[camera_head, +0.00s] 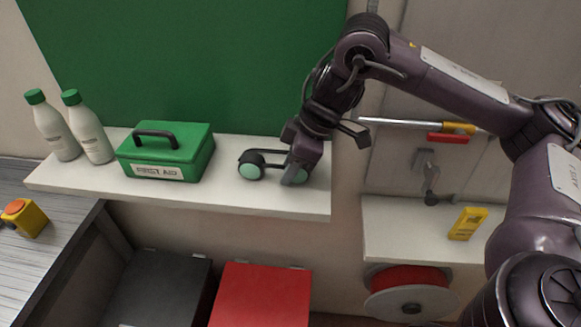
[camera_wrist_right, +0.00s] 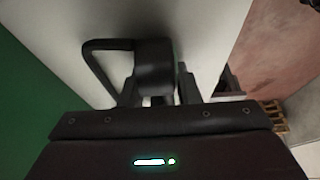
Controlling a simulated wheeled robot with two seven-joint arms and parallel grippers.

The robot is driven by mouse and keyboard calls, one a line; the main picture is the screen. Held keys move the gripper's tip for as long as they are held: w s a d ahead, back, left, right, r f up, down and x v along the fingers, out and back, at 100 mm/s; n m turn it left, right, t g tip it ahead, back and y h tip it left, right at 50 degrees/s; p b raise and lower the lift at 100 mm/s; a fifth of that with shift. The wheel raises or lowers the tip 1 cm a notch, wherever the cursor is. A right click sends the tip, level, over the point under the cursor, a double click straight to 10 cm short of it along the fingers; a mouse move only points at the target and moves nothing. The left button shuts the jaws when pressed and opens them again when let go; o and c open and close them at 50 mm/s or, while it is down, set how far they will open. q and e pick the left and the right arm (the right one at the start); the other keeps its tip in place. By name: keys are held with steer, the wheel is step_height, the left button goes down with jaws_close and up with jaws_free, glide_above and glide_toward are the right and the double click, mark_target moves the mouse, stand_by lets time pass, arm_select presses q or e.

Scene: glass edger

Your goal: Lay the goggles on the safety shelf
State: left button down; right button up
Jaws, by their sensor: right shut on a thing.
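The goggles (camera_head: 251,169) have a black frame and pale green round lenses. They are at the right part of the white safety shelf (camera_head: 226,198), right of the first aid box. I cannot tell whether they touch the shelf or are held just above it. My right gripper (camera_head: 296,176) points down and is shut on the goggles at their right side, hiding part of them. In the right wrist view the goggles (camera_wrist_right: 153,66) show as a dark band with a loop between the fingers, over the pale shelf. My left gripper is not in view.
A green first aid box (camera_head: 168,160) and two white bottles (camera_head: 92,136) with green caps stand on the left part of the shelf. A green board (camera_head: 200,60) is behind. A lower right shelf (camera_head: 400,235) holds a yellow item (camera_head: 467,223). Red and black bins (camera_head: 262,297) are below.

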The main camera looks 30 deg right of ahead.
steer(key=shift+f, duration=0.15)
steer(key=o, duration=1.1)
steer(key=shift+c, duration=0.2)
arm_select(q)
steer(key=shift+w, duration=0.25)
arm_select(e)
steer(key=shift+r, duration=0.2)
steer(key=p+v, duration=0.7)
steer(key=v, duration=0.3)
steer(key=shift+r, duration=0.4)
arm_select(q)
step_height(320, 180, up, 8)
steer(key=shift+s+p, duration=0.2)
steer(key=shift+p, duration=0.25)
arm_select(e)
steer(key=shift+s+d+r, duration=0.2)
steer(key=shift+d+r, duration=0.1)
steer(key=shift+r, duration=0.25)
steer(key=shift+f, duration=0.1)
